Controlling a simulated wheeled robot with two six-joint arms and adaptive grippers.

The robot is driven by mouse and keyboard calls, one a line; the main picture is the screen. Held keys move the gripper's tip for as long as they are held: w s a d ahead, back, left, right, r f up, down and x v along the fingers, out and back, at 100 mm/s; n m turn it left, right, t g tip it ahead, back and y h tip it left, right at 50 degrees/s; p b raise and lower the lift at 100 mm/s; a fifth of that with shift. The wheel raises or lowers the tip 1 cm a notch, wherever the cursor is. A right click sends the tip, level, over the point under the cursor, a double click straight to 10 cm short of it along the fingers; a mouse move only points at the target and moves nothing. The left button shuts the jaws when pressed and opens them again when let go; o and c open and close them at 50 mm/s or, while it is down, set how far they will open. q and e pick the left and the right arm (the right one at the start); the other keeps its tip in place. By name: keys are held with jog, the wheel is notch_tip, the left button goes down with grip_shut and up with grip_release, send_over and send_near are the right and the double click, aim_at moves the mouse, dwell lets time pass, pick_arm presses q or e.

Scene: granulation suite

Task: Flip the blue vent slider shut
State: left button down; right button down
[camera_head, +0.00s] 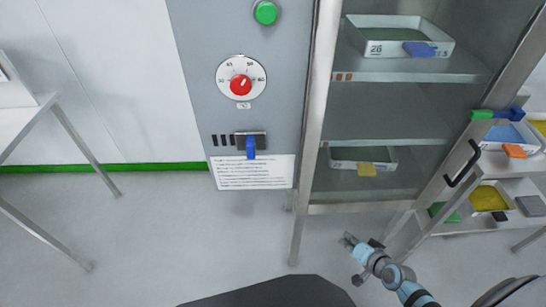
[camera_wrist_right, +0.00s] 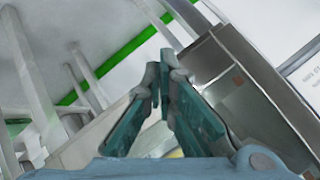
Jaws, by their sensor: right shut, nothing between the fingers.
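The blue vent slider (camera_head: 251,147) is a small blue tab on a dark slot plate on the grey control panel, below the dial. It hangs at the plate's middle and points down. My right gripper (camera_head: 348,240) is low and right of the panel, in front of the cabinet's lower frame, well apart from the slider. In the right wrist view its two fingers (camera_wrist_right: 163,72) meet at the tips with nothing between them. The slider cannot be made out in the wrist view. My left gripper is not in view.
A red dial (camera_head: 241,84) and a green button (camera_head: 265,12) sit above the slider; a white label (camera_head: 253,172) is below. The cabinet (camera_head: 316,110) to the right holds trays behind its door. A black handle (camera_head: 462,163) sticks out. Floor before the panel is clear.

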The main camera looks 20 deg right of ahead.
jog(key=w+a+r+m+t+y, duration=0.1)
jog(key=w+a+r+y, duration=0.1)
jog(key=r, duration=0.7)
jog(key=w+a+r+m+t+y+b, duration=0.1)
jog(key=a+r, duration=0.4)
jog(key=r, duration=0.5)
jog(key=w+a+r+m+t+y+b, duration=0.1)
jog(key=w+a+r+t+y, duration=0.2)
jog(key=r, duration=0.6)
jog(key=w+a+y, duration=0.1)
jog(key=y, duration=0.1)
jog(key=shift+r+y, duration=0.3)
jog(key=shift+r, duration=0.05)
jog(key=shift+w, duration=0.1)
